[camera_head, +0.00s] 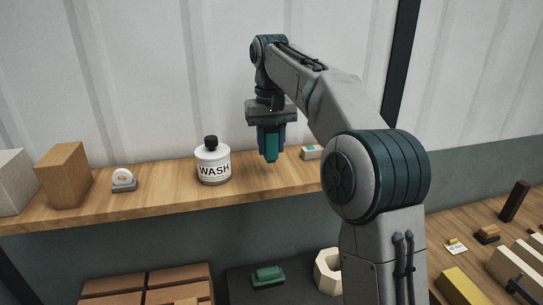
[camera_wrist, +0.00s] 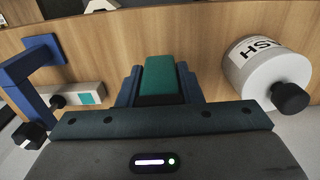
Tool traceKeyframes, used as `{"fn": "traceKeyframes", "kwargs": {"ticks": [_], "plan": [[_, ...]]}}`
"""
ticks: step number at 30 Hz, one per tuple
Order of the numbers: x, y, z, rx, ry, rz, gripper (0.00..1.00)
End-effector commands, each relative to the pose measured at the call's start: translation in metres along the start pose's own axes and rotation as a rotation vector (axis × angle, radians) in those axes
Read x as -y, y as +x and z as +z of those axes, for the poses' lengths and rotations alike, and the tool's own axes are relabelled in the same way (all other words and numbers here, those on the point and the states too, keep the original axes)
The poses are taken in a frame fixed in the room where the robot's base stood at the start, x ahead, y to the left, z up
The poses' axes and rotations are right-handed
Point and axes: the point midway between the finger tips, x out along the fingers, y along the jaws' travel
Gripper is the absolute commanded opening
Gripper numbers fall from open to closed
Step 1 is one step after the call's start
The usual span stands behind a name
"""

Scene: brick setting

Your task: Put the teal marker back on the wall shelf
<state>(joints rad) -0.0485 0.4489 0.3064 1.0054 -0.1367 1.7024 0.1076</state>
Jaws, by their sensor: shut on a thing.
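The teal marker (camera_head: 271,148) is a short, upright block held between the blue fingers of my gripper (camera_head: 270,143), which points straight down over the wooden wall shelf (camera_head: 155,197). In the wrist view the teal marker (camera_wrist: 161,74) shows between the fingers, with the shelf's wood surface (camera_wrist: 205,42) beyond it. I cannot tell whether the marker's lower end touches the shelf. The gripper is to the right of the white WASH bottle (camera_head: 213,166) and left of a small white block with a teal patch (camera_head: 312,152).
A brown block (camera_head: 63,176) and a small round dial on a grey base (camera_head: 123,181) stand further left on the shelf. Shelf between dial and bottle is clear. Below are brown boxes (camera_head: 178,279), a green object (camera_head: 267,276) and a cream hexagonal ring (camera_head: 328,270).

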Motion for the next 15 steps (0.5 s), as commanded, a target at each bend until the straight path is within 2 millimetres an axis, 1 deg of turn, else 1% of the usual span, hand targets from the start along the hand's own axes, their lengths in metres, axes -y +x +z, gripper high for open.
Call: {"fn": "traceKeyframes", "kwargs": {"ticks": [7, 10, 15], "plan": [[-0.001, 0.03, 0.001, 0.002, 0.002, 0.001, 0.18], [-0.001, 0.036, 0.001, 0.0, 0.001, 0.0, 0.18], [-0.001, 0.037, 0.001, -0.001, 0.001, 0.0, 0.18]]}}
